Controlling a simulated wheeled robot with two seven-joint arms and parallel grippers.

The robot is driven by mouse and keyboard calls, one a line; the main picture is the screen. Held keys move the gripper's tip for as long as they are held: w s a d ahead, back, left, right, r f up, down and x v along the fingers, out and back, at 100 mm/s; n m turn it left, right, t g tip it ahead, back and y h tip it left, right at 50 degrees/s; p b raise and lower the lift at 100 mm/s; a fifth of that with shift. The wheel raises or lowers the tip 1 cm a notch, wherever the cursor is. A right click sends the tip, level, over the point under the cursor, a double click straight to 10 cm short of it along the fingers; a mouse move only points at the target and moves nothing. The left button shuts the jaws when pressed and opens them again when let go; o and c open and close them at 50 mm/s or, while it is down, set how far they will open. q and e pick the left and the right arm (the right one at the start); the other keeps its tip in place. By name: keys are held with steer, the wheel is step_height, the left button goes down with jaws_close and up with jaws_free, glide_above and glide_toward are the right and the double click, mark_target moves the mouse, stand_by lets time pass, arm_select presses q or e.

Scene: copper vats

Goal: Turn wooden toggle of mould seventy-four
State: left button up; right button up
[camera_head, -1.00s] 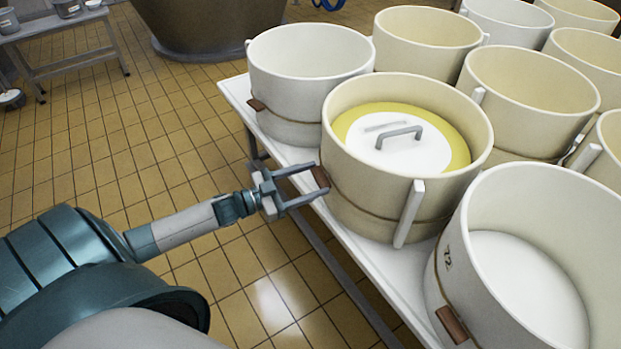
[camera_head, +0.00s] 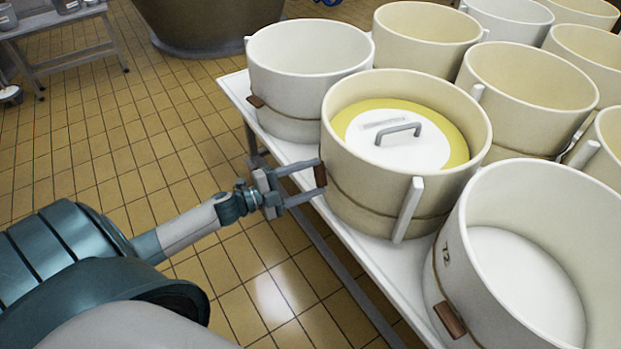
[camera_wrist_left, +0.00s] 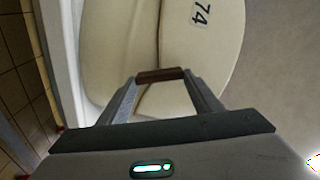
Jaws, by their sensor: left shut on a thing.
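Mould seventy-four (camera_head: 440,115) is the cream round mould with a yellow ring and a white handled lid inside. Its number 74 (camera_wrist_left: 202,12) shows in the left wrist view. Its brown wooden toggle (camera_head: 320,175) sits on the left side of the mould, on the cord around it. My left gripper (camera_head: 305,182) is shut on the toggle, one finger at each end of it. In the left wrist view the toggle (camera_wrist_left: 160,75) lies crosswise between the fingertips. My right gripper is not in view.
The moulds stand close together on a white table (camera_head: 350,262). An empty mould numbered 72 (camera_head: 452,270) is in front at right, and a white mould (camera_head: 300,95) is behind at left. Tiled floor (camera_head: 130,140) lies open to the left.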

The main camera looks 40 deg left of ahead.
arm_select(q)
steer(key=m, duration=0.2)
steer(key=shift+f+m, duration=0.15)
steer(key=shift+m, duration=0.15)
steer(key=shift+m+b, duration=0.4)
steer(key=shift+m, duration=0.6)
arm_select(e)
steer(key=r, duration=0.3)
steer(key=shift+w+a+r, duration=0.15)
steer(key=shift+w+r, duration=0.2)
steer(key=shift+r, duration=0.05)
arm_select(q)
steer(key=o, duration=1.1)
steer(key=shift+c, duration=0.2)
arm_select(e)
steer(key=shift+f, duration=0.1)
arm_select(q)
steer(key=shift+s, duration=0.15)
